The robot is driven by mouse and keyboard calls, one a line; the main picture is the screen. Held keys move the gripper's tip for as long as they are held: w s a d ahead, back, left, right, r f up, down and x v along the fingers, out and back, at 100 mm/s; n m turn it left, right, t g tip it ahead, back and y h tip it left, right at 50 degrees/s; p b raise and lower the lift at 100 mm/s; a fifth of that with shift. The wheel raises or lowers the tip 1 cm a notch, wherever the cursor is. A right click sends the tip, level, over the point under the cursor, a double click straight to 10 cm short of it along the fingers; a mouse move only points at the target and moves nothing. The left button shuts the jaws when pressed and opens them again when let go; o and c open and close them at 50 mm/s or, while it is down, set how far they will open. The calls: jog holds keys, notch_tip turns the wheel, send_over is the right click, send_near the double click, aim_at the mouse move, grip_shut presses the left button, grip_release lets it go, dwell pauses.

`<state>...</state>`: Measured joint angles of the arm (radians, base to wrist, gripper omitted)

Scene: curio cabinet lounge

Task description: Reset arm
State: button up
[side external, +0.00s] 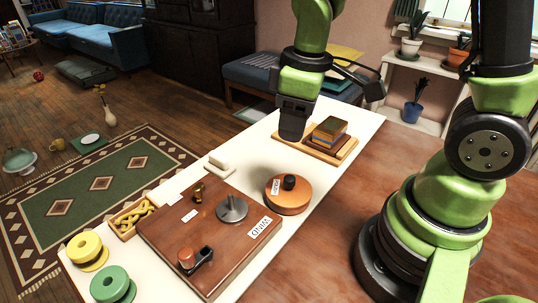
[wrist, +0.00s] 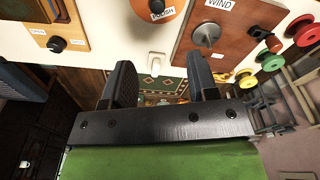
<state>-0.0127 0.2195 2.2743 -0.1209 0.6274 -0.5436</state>
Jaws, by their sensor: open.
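My gripper (side external: 292,128) hangs pointing down above the white table (side external: 233,178), beside the wooden board with stacked blocks in the side view. In the wrist view my gripper (wrist: 163,78) shows two dark fingers spread apart with nothing between them. My green arm reaches in from the right. I cannot tell the exact height of the fingertips above the table.
A brown box (side external: 215,240) marked WIND has a grey dial and a crank. A round orange piece (side external: 288,199) with a black knob, a block stack (side external: 329,131), a white switch-like piece (side external: 220,165), and yellow (side external: 87,249) and green (side external: 110,284) spools stand on the table.

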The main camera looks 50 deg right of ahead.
jog(key=s+a+r+m+t+y, duration=0.1)
jog(key=s+r+m+t, duration=0.5)
jog(key=r, duration=0.6)
jog(key=s+a+m, duration=0.1)
jog(key=s+m, duration=0.1)
jog(key=s, duration=0.1)
jog(key=shift+s+r+y, duration=0.3)
jog(key=shift+r+y, duration=0.05)
jog(key=shift+y, duration=0.05)
dwell(1.2)
